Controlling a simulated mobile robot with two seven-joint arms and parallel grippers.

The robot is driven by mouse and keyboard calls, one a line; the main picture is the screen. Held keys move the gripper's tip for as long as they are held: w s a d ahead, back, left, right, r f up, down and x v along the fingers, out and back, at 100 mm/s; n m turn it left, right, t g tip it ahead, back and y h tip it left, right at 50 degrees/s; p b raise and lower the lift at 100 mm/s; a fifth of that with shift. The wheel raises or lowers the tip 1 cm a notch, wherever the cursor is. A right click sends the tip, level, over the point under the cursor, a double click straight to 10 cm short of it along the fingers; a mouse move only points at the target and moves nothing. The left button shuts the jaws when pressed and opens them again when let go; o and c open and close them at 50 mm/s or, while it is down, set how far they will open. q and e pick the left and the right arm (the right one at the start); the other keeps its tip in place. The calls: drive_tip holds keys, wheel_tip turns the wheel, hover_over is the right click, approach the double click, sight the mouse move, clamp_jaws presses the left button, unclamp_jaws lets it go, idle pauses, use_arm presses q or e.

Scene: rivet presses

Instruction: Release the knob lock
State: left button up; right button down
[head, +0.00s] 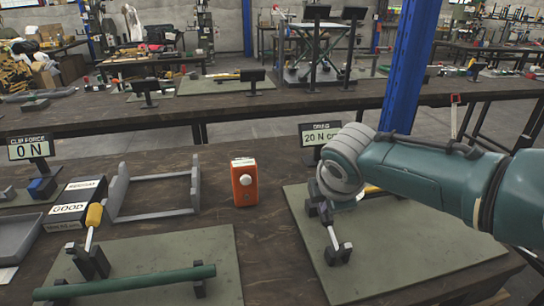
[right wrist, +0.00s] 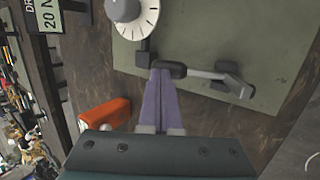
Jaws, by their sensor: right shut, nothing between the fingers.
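The knob (right wrist: 125,10), a white dial with tick marks and a grey centre, shows at the top of the right wrist view. Beside it is the lock lever, a grey rod (right wrist: 205,74) between dark blocks on the grey-green mat (right wrist: 250,35). The rod also shows in the head view (head: 332,238), just below my right wrist. My right gripper (right wrist: 160,74) is shut and empty, its purple fingertips at the dark block at the rod's knob end. I cannot tell whether they touch. In the head view my arm hides the knob. My left gripper is not in view.
An orange box with a white button (head: 244,182) stands left of the mat. The drag display (head: 320,134) reads 20 N cm behind my wrist. A yellow-handled clamp (head: 93,228) and a green tube (head: 130,281) are at the left. A blue post (head: 405,70) rises behind.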

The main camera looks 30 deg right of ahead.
drive_tip(key=shift+w+d+f, duration=0.1)
drive_tip(key=shift+f, duration=0.25)
drive_tip(key=shift+d+f+b, duration=0.1)
drive_tip(key=shift+f+b, duration=0.15)
drive_tip(key=shift+b, duration=0.1)
drive_tip(key=w+r+p+v, duration=0.1)
drive_tip(key=w+p+v, duration=0.2)
drive_tip(key=p+v, duration=0.7)
drive_tip(key=v, duration=0.5)
drive_tip(key=shift+w+d, duration=0.15)
drive_tip(key=shift+d, duration=0.15)
drive_tip(key=shift+r, duration=0.1)
